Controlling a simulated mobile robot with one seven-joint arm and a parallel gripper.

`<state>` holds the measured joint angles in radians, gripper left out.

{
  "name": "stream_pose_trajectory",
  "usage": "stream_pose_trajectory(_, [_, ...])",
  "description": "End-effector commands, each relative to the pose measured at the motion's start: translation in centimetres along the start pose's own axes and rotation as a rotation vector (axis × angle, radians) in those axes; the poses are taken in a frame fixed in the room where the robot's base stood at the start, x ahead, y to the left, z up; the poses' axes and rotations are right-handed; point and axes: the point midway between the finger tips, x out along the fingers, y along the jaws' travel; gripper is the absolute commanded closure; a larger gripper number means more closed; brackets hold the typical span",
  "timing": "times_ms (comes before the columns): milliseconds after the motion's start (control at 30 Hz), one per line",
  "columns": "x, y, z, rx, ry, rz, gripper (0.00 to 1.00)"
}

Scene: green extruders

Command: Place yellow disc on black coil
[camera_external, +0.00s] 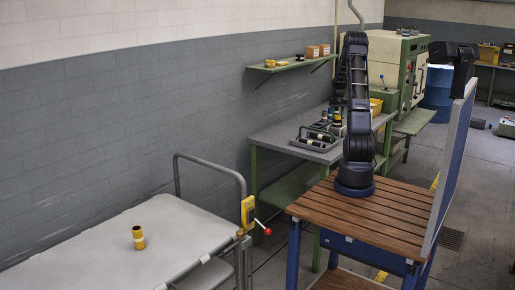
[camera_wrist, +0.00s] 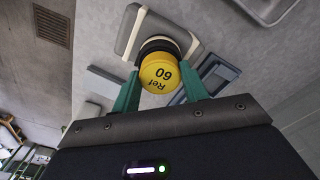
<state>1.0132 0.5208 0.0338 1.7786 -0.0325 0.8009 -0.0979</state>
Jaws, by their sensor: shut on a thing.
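The yellow disc (camera_wrist: 160,72), marked "Ref 60", is between the two green fingers of my gripper (camera_wrist: 161,82) in the wrist view. My gripper is shut on it. Just behind the disc is a black round part (camera_wrist: 158,45) with a pale rim, which looks like the black coil. The disc overlaps it, and I cannot tell whether the two touch. Dark coil-like parts (camera_external: 318,137) lie in a grey rack on that bench.
In the wrist view a beige holder (camera_wrist: 130,30) and a blue-grey tray (camera_wrist: 217,72) lie near the disc. In the external view a yellow cylinder (camera_external: 138,237) stands on the grey cart (camera_external: 80,262). A green wall shelf (camera_external: 290,66) holds yellow rings and boxes.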

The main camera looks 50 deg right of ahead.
Motion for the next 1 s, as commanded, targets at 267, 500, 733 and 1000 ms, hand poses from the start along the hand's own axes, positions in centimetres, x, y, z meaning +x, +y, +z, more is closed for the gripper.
stream_pose_trajectory(267, [0.2,0.0,0.0,0.000,0.001,0.000,0.79])
stream_pose_trajectory(500, [0.4,0.0,0.0,0.000,0.001,0.000,0.34])
stream_pose_trajectory(733, [0.4,0.0,0.0,0.000,0.001,0.000,0.34])
stream_pose_trajectory(1000, [-1.6,0.0,-0.1,0.000,0.004,0.000,0.34])
